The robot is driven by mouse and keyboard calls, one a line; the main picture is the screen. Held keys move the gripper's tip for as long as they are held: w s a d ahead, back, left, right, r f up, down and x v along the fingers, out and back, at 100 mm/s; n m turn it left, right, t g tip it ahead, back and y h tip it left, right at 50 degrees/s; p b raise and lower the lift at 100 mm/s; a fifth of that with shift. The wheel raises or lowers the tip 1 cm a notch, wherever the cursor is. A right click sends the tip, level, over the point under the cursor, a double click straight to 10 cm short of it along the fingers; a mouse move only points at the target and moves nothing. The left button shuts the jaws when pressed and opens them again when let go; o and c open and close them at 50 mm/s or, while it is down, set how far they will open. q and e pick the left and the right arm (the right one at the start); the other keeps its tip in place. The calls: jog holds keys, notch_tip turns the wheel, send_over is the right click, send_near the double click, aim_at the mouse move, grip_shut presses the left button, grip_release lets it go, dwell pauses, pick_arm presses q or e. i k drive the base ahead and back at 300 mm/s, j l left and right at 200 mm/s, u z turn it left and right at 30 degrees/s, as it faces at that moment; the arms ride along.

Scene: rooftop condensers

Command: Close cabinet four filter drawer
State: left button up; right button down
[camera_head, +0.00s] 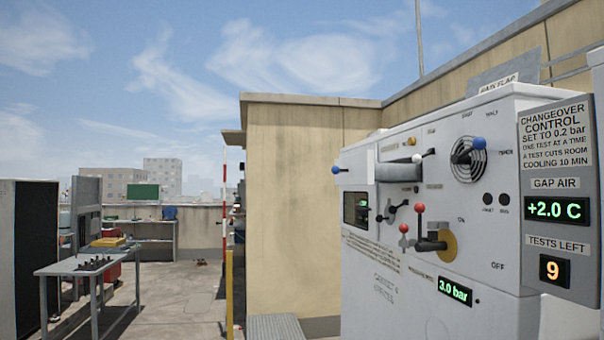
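A white cabinet (480,127) fills the right of the view, seen at an angle. Lettering low on its front (385,284) is too blurred to read surely, though it may name cabinet 4. A white box-like part (357,172) at the upper left of the front juts out, with a blue-knobbed lever (337,170) at its left. I cannot tell whether this is the filter drawer or how far it is open. Beside it is a grey cylinder (397,172). Neither of my grippers is in view.
A changeover panel (557,180) at right reads +2.0 C and 9 tests left. A grey table (90,266) stands at left, with open floor (185,290) beyond.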

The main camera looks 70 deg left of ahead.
aim_at(360, 169)
jog(key=u, duration=1.9)
jog(key=i+j+z, duration=0.15)
jog(key=z, duration=0.95)
jog(key=i+j+z, duration=0.1)
jog(key=j+z, duration=0.85)
jog(key=j, duration=0.75)
